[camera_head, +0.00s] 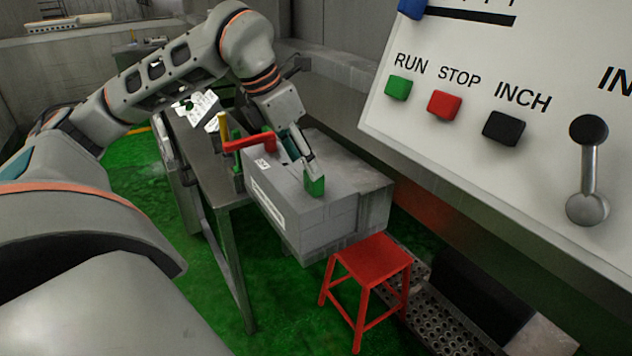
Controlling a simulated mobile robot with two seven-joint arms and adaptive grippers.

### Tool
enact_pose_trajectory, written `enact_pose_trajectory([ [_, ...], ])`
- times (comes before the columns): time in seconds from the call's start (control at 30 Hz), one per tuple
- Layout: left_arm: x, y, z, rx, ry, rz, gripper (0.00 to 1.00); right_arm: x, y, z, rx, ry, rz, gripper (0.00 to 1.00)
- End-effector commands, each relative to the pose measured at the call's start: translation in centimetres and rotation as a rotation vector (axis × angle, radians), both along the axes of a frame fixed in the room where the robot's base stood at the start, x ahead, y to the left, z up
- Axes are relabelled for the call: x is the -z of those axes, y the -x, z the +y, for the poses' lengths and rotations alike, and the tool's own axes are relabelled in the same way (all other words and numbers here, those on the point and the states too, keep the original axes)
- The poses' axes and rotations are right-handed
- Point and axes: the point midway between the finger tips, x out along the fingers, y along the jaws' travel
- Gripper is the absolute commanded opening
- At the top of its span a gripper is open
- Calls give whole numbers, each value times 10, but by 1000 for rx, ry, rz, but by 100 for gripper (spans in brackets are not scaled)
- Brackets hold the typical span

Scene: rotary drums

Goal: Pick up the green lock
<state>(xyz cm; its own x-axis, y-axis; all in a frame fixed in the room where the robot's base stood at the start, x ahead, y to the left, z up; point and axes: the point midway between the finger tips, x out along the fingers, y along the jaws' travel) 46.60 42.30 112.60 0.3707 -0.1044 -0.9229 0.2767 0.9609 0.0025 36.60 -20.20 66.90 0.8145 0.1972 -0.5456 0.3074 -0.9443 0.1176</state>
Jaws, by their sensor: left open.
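The green lock (315,187) is a small green block at the front part of the top of a grey box (345,207). My left arm comes in from the left and reaches down over the box. My left gripper (309,172) points down with its fingertips right at the lock, overlapping its upper part in the picture. The gripper is open. Whether the fingers touch the lock is too small to tell. My right gripper is not in view.
A red bent handle (250,142) stands left of the gripper on the box. The box is beside a grey metal table (205,172) with papers. A red stool (373,262) stands in front. A control panel (500,60) with buttons fills the upper right.

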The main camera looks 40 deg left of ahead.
Motion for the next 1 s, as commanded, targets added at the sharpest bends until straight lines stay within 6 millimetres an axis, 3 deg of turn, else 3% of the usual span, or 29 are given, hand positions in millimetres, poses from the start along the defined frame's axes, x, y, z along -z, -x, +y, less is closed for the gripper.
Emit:
enact_pose_trajectory([
  [0.13, 10, -4, -3, 2, 1, 1, 50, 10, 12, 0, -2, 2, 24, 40],
  [0.43, 47, -20, -11, 2, 2, 3, 50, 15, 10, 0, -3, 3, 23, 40],
  [0.7, 51, -22, -11, 2, 1, 0, 50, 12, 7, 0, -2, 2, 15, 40],
  [0.87, 51, -22, -11, 2, 1, 0, 8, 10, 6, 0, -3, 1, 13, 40],
  [1.0, 50, -22, -11, 2, 2, -1, 6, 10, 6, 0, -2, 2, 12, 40],
])
